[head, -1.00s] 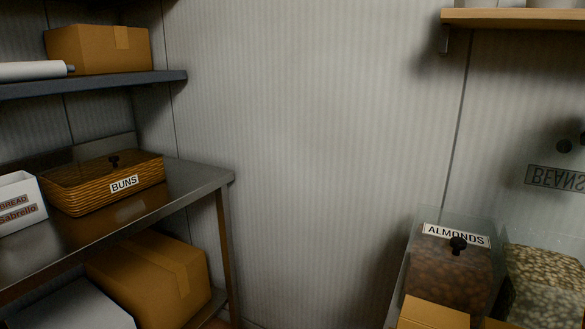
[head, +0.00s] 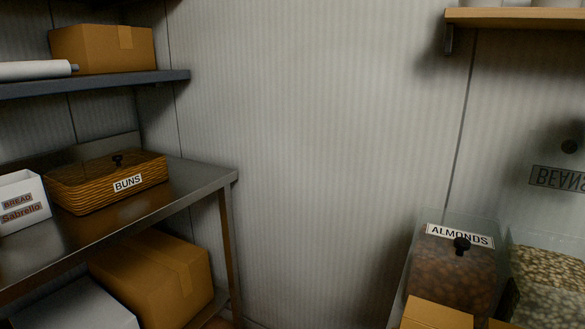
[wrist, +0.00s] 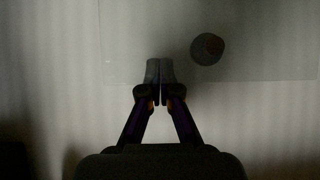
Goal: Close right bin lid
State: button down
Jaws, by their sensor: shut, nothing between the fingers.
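The right bin (head: 545,270) holds pale beans at the right edge of the head view, partly cut off. Its clear lid stands raised, with an upside-down BEANS label (head: 560,178) and a dark round knob (head: 570,146). In the wrist view a clear panel (wrist: 265,62) with a dark knob (wrist: 207,48) fills the upper part. My gripper (wrist: 160,68) is shut and empty. Its tips overlap the panel's lower edge in the picture, left of the knob; whether they touch it I cannot tell. The head view does not show my gripper.
The ALMONDS bin (head: 452,275) stands left of the bean bin, its lid down. A cardboard box (head: 436,313) is in front of it. A wooden shelf (head: 515,17) hangs above. A metal table (head: 195,178) with a BUNS basket (head: 105,184) stands at left.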

jog(key=s+a+b, duration=0.2)
jog(key=s+a, duration=0.1)
jog(key=s, duration=0.3)
jog(key=shift+a, duration=0.15)
dwell(0.4)
jog(key=shift+b, duration=0.3)
